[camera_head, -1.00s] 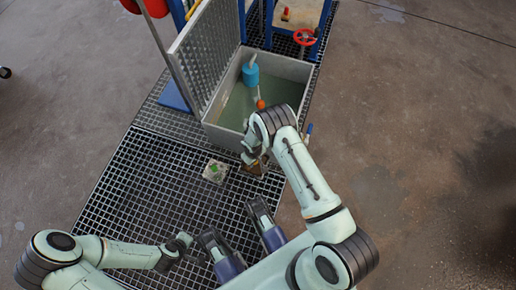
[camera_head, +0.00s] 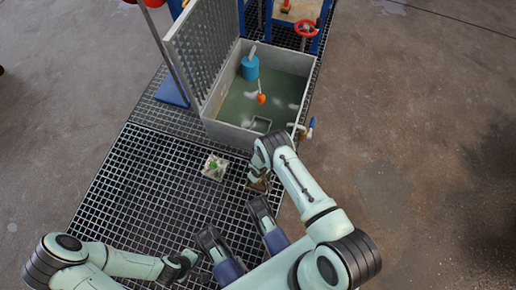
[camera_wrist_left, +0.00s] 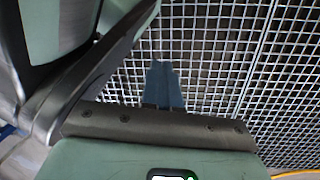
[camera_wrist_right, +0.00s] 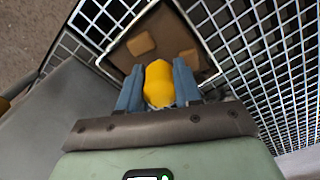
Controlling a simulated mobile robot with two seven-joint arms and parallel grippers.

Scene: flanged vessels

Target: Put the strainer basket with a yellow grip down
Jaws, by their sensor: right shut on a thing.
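The strainer basket with the yellow grip (camera_wrist_right: 158,84) shows in the right wrist view as a square, brown-floored basket (camera_wrist_right: 122,54) with tan lumps in it. My right gripper (camera_wrist_right: 157,72) is shut on the yellow grip, its blue fingers on either side. In the head view the basket (camera_head: 260,186) is partly hidden under my right gripper (camera_head: 258,177), over the grating's right edge. I cannot tell whether it touches the grating. My left gripper (camera_head: 190,259) is away to the lower left; in the left wrist view its fingers (camera_wrist_left: 164,82) are together and empty.
A pale basket with a green grip (camera_head: 214,167) sits on the dark grating (camera_head: 150,185), left of the held one. An open grey tank (camera_head: 229,134) with water, a blue cylinder (camera_head: 250,68) and an orange float (camera_head: 261,99) stands beyond. Grating to the left is clear.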

